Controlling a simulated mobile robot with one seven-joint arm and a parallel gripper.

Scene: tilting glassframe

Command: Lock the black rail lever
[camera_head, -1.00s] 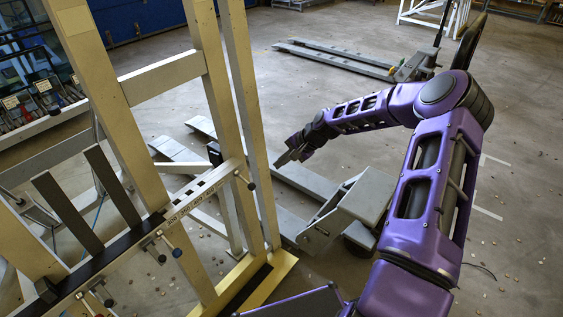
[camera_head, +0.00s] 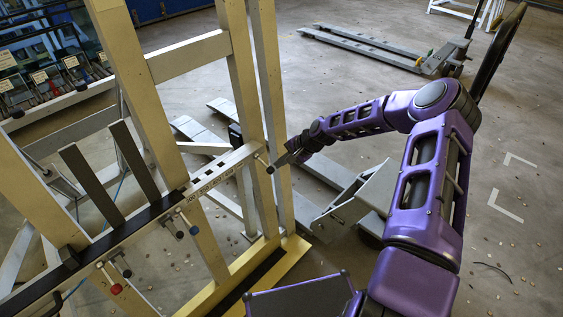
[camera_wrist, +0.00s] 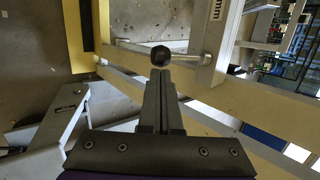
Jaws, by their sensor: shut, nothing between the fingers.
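A lever with a black ball knob (camera_head: 270,169) sits at the right end of the frame's ruled rail (camera_head: 222,170). In the wrist view, the black knob (camera_wrist: 160,55) is straight in front of my fingertips, on a silver rod (camera_wrist: 185,58) running sideways to the rail (camera_wrist: 213,42). My gripper (camera_head: 279,164) is shut and empty, with its tips right at the knob. In the wrist view, my closed fingers (camera_wrist: 160,80) end just below the knob; whether they touch it I cannot tell.
Other levers on the rail have a blue knob (camera_head: 194,230) and a red knob (camera_head: 116,289). A grey pallet truck (camera_head: 365,200) is below and right. Open floor lies farther right.

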